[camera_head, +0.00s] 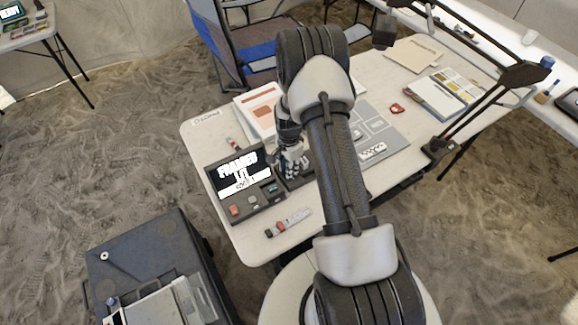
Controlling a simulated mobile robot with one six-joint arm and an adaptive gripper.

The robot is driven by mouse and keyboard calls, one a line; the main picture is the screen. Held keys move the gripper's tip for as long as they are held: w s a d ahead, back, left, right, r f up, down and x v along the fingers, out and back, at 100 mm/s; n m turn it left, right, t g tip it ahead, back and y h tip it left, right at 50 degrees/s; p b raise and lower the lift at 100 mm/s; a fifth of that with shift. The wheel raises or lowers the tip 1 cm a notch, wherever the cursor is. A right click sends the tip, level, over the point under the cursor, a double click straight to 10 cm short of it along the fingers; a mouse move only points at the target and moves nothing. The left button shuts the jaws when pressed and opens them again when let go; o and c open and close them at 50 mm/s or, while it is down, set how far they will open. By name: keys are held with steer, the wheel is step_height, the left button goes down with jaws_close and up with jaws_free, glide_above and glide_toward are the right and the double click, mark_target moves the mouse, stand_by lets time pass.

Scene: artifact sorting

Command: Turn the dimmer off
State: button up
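A dark control box (235,188) with a lit screen stands on the near left part of the white table (205,135). Its screen shows white text, of which I can read "FRAMED LIT". Several small buttons and controls sit along its lower edge, one orange-red (234,211). I cannot make out which control is the dimmer or how it is set. My gripper (285,174) points down at the box's right side, close to its edge and a dark part beside it. Whether it touches is not clear. Its fingers are small and partly hidden, so their opening cannot be told.
A red-and-grey marked strip (288,222) lies in front of the box. Papers (260,108), a grey board (385,135) and a small red item (397,108) lie further back. A black lamp arm (480,110) rises at right. A dark case (140,250) stands at lower left.

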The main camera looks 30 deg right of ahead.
jaws_close()
steer(key=n+b, duration=0.1)
steer(key=n, duration=0.2)
steer(key=shift+n, duration=0.3)
steer(key=n+b, duration=0.1)
steer(key=n, duration=0.4)
steer(key=shift+n, duration=0.3)
steer(key=o, duration=0.9)
jaws_free()
